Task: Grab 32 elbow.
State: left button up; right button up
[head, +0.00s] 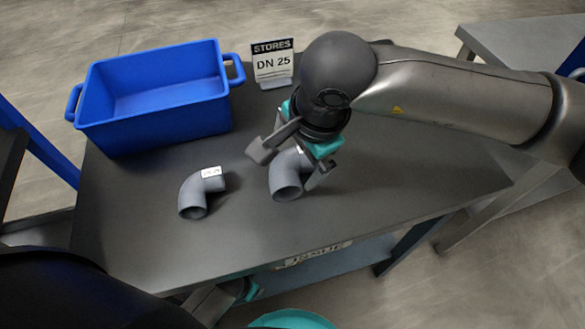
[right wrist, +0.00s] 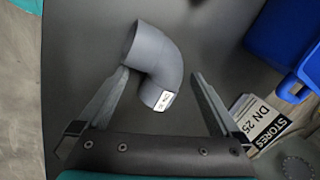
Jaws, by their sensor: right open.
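A grey pipe elbow (head: 286,184) lies on the dark table under my right gripper (head: 289,165). In the right wrist view this elbow (right wrist: 160,50) lies between the two open fingers (right wrist: 160,74). The left finger is close beside it and there is a gap to the right finger. Its white label is too small to read surely. A second grey elbow (head: 190,195) with a white label lies apart on the table, to the left. A small part of what looks like my left gripper (head: 235,294) shows below the table's front edge; its fingers cannot be made out.
An empty blue bin (head: 155,133) stands at the back left of the table (head: 400,185). A sign reading "STORES DN 25" (head: 273,63) stands beside it, behind my right gripper. The table's right side is clear. Another grey table (head: 510,40) stands at the far right.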

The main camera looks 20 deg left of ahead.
jog(key=shift+a+f, duration=0.15)
jog(key=shift+f, duration=0.5)
grip_shut()
dwell(0.4)
